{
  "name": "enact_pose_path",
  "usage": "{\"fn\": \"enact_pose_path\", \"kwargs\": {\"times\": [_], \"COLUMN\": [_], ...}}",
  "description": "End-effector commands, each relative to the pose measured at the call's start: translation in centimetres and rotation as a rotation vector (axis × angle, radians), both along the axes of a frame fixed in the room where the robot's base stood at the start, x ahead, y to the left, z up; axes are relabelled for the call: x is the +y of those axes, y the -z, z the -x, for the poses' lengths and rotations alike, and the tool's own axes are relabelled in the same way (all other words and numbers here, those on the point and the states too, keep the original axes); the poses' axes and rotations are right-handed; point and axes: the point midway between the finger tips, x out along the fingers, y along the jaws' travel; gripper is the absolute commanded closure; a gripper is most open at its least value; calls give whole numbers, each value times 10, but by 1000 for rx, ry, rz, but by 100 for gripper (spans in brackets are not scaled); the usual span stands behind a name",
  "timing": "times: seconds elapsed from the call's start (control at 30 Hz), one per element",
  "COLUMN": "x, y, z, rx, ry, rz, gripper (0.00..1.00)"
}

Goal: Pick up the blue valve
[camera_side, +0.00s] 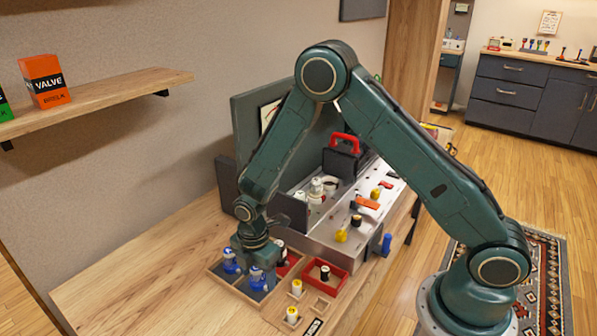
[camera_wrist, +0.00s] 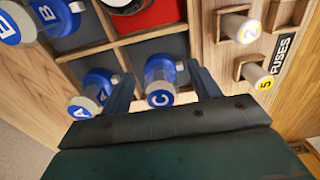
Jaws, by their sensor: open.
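Several blue valves with clear bodies and lettered ends sit in a divided wooden tray (camera_wrist: 127,38). In the wrist view, valve C (camera_wrist: 160,82) stands between the two fingers of my gripper (camera_wrist: 161,78). My gripper is open, with a finger on either side of valve C; contact cannot be told. Valve A (camera_wrist: 92,90) is just left of the left finger, and a valve marked B (camera_wrist: 52,15) is farther up. In the side view, my gripper (camera_side: 257,256) is low over the tray, above a blue valve (camera_side: 258,280). Another blue valve (camera_side: 231,262) is to its left.
Numbered fuses (camera_wrist: 240,27) stand in wooden slots right of the tray. A red tray (camera_side: 322,277) holds a black-and-white part. The metal amp chassis (camera_side: 325,228) stands close behind. A shelf (camera_side: 100,102) with boxes is on the wall. Bare tabletop lies at front left.

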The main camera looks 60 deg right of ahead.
Motion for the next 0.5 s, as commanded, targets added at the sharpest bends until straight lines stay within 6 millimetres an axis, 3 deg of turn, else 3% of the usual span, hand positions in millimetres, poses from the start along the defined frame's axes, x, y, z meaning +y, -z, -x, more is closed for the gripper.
{"fn": "enact_pose_path", "kwargs": {"times": [0.17, 0.43, 0.5], "x": [0, 0, 0], "y": [0, 0, 0], "z": [0, 0, 0], "rx": [0, 0, 0], "ry": [0, 0, 0], "rz": [0, 0, 0], "gripper": [38, 87, 87]}}
